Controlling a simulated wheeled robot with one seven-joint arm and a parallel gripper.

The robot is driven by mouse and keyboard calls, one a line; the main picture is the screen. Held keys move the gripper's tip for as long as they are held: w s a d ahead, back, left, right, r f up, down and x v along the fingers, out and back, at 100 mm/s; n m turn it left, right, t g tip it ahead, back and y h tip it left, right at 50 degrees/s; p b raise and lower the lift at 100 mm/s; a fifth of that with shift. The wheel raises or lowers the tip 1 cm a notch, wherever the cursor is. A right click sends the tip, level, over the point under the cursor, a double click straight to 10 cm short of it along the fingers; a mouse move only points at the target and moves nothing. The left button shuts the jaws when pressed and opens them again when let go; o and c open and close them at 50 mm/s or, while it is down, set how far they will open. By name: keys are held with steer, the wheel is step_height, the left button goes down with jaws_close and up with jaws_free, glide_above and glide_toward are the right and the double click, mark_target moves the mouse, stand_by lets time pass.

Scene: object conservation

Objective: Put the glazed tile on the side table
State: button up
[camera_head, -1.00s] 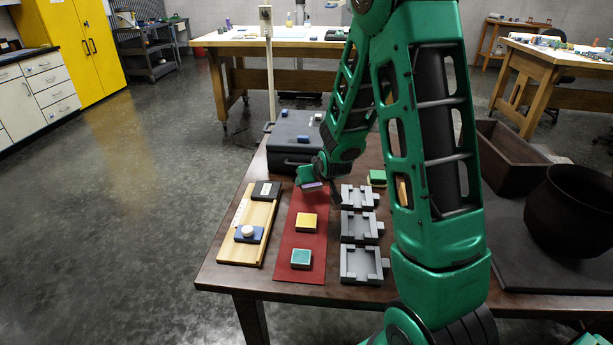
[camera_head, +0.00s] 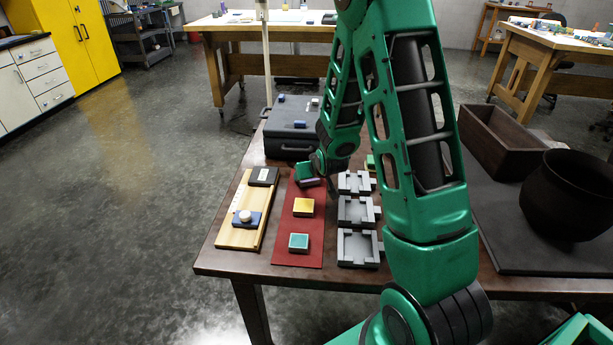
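Which piece is the glazed tile is not certain. A yellow-topped square tile (camera_head: 303,207) and a teal-topped square tile (camera_head: 299,242) lie on a red mat (camera_head: 282,256) on the dark brown table (camera_head: 225,262). My gripper (camera_head: 310,181) is low over the far end of the red mat, beyond the yellow tile. A small purplish piece shows at its fingers; whether it is held or lies below is too small to tell. The fingers are mostly hidden. Which table is the side table is unclear; a light wooden table (camera_head: 236,26) stands behind.
A wooden board (camera_head: 232,234) with a knobbed blue block (camera_head: 247,218) and a black block (camera_head: 263,177) lies left of the mat. Grey fixtures (camera_head: 358,248) stand to its right. A black case (camera_head: 285,147) is behind; a brown box (camera_head: 505,150) and dark pot (camera_head: 565,200) are at right.

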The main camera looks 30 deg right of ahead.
steer(key=shift+f, duration=0.25)
steer(key=o, duration=1.4)
steer(key=shift+c, duration=0.2)
steer(key=v, duration=1)
steer(key=shift+s+r, duration=0.2)
